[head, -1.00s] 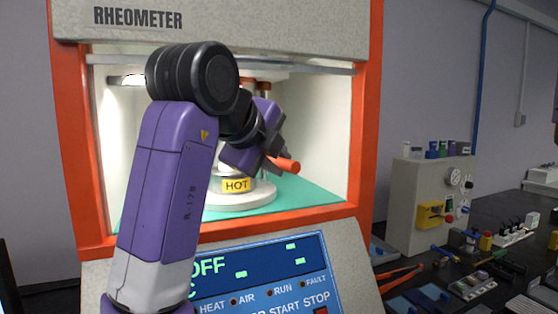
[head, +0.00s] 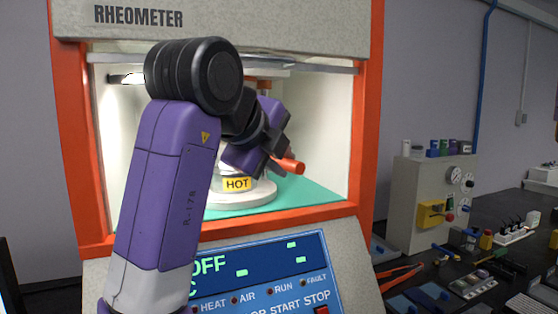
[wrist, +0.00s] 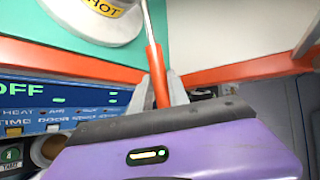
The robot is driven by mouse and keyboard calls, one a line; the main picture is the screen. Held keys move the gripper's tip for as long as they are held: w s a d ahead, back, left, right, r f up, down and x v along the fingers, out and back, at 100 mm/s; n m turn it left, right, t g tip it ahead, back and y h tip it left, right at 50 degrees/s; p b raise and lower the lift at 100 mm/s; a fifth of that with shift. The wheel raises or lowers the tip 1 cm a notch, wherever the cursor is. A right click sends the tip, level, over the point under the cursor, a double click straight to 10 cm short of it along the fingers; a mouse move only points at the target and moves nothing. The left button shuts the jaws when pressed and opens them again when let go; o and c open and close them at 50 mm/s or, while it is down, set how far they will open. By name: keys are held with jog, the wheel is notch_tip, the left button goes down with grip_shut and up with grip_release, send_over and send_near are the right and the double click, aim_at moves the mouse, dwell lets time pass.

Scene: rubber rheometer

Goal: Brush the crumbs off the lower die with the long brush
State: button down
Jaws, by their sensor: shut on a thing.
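The long brush has an orange handle (head: 290,165) that sticks out to the right of my gripper (head: 272,160) in the head view. In the wrist view my gripper (wrist: 162,92) is shut on the orange handle (wrist: 157,75), and a thin metal shaft runs up past the top edge. The brush's bristle end is out of view. The lower die stands in the open chamber with a yellow HOT label (head: 237,184) on its side and a white round base (head: 240,198). My arm hides its top, so crumbs cannot be seen.
The rheometer's orange frame (head: 364,130) surrounds the chamber opening. A teal floor (head: 315,197) lies inside. The control panel (head: 262,270) is below. A dark bench (head: 480,260) with tools and a grey gauge box (head: 415,190) is at the right.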

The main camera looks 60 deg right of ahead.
jog(key=shift+w+d, duration=0.1)
jog(key=shift+w+d+p, duration=0.2)
jog(key=shift+w+d, duration=0.2)
jog(key=shift+w, duration=0.2)
jog(key=shift+w+d+p, duration=0.15)
jog(key=shift+w+d, duration=0.2)
jog(key=shift+w, duration=0.2)
jog(key=shift+s+a, duration=0.45)
jog(key=shift+s, duration=0.2)
jog(key=shift+s+a, duration=0.4)
jog(key=shift+s, duration=0.2)
jog(key=s+a+r+p, duration=0.2)
jog(key=s+a, duration=1)
jog(key=s, duration=0.4)
jog(key=shift+a, duration=0.25)
